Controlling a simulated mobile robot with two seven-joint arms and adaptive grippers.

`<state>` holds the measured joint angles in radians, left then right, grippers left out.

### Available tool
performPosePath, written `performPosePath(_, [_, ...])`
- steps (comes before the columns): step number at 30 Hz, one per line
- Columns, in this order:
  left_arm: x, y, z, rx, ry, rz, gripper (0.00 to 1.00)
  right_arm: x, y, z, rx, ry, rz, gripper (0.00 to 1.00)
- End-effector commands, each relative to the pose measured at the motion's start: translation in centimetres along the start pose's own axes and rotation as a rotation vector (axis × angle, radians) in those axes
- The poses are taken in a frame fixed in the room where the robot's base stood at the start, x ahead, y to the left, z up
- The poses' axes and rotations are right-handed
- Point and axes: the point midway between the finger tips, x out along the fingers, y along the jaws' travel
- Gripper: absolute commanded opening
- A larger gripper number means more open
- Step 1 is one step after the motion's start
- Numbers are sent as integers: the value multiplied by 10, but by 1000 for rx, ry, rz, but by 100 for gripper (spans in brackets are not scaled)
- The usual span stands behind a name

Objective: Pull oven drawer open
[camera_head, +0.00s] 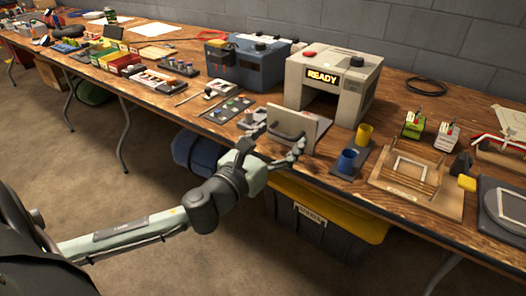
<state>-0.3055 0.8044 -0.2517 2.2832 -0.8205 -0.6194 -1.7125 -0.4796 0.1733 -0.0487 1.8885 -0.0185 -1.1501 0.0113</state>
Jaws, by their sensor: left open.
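The oven (362,83) is a beige box with a lit "READY" display and a dark opening in its front. Its drawer front, a beige upright panel (312,126) with a handle, stands out in front of that opening, near the table's front edge. My left gripper (276,142) is open at the near side of the panel, close to the handle. Its fingers partly hide the handle, and I cannot tell whether they touch it. My right gripper is not in view.
The wooden table (408,118) is crowded. A blue-grey machine (247,64) stands left of the oven. A blue cup (347,161) and a yellow cup (364,134) stand right of the panel. A black bin with a yellow lid (318,215) sits under the table.

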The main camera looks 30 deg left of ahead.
Motion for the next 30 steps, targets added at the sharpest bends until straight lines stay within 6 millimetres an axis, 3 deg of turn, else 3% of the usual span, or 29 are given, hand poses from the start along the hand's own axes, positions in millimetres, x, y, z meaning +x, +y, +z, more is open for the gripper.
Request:
performPosePath(15, [-89, 0, -2, -2, 7, 0, 77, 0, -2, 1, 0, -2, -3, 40])
performPosePath(21, [-105, 0, 0, -1, 2, 0, 77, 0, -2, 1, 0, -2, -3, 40])
performPosePath(30, [-108, 0, 0, 0, 1, -1, 77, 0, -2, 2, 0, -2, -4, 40])
